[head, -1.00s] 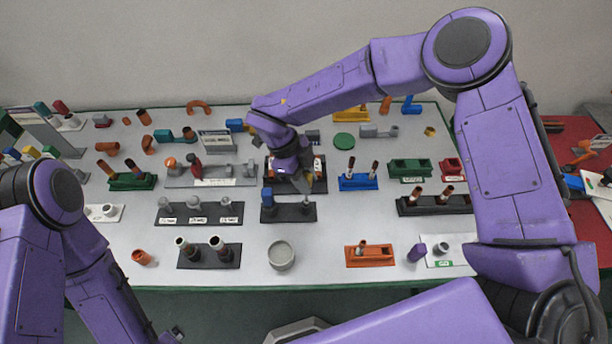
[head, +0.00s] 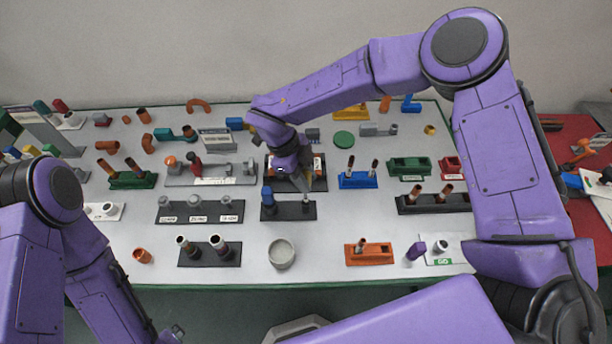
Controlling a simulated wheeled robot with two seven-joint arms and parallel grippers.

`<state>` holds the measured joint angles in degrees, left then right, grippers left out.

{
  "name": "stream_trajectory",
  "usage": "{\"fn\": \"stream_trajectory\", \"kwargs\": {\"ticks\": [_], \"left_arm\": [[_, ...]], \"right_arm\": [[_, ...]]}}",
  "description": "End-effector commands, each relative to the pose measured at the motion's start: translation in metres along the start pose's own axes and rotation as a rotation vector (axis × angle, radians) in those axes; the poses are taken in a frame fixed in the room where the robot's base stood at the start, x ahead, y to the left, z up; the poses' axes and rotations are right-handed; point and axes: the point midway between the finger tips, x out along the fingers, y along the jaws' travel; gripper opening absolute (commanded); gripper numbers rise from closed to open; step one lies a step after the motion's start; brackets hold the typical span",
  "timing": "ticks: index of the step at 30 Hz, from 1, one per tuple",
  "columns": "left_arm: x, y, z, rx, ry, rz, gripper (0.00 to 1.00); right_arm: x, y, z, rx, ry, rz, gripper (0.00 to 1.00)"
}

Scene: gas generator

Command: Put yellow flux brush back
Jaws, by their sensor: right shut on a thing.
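My right gripper (head: 303,186) points down over the right end of a small black holder (head: 288,212). It is shut on a slim thing, which I take to be the yellow flux brush. The fingers hide most of it, and its colour is not clear. The thing's lower end is close to the holder's top; I cannot tell whether it is in a hole. A blue-handled piece (head: 267,195) stands upright in the left end of the same holder.
A blue holder (head: 358,181) with two upright brushes stands to the right, and a dark tray (head: 320,184) lies just behind. A grey round tin (head: 281,254) and an orange holder (head: 369,255) stand in front. White table surface between them is clear.

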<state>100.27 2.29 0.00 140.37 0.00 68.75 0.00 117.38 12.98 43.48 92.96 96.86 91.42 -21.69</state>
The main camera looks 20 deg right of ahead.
Motion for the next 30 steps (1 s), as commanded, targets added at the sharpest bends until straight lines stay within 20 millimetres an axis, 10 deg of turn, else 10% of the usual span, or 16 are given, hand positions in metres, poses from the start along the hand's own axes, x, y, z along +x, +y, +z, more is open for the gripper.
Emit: {"fn": "stream_trajectory", "kwargs": {"ticks": [30], "left_arm": [[0.016, 0.001, 0.007, 0.000, 0.000, 0.000, 0.99]], "right_arm": [[0.028, 0.000, 0.012, 0.000, 0.000, 0.000, 0.08]]}}
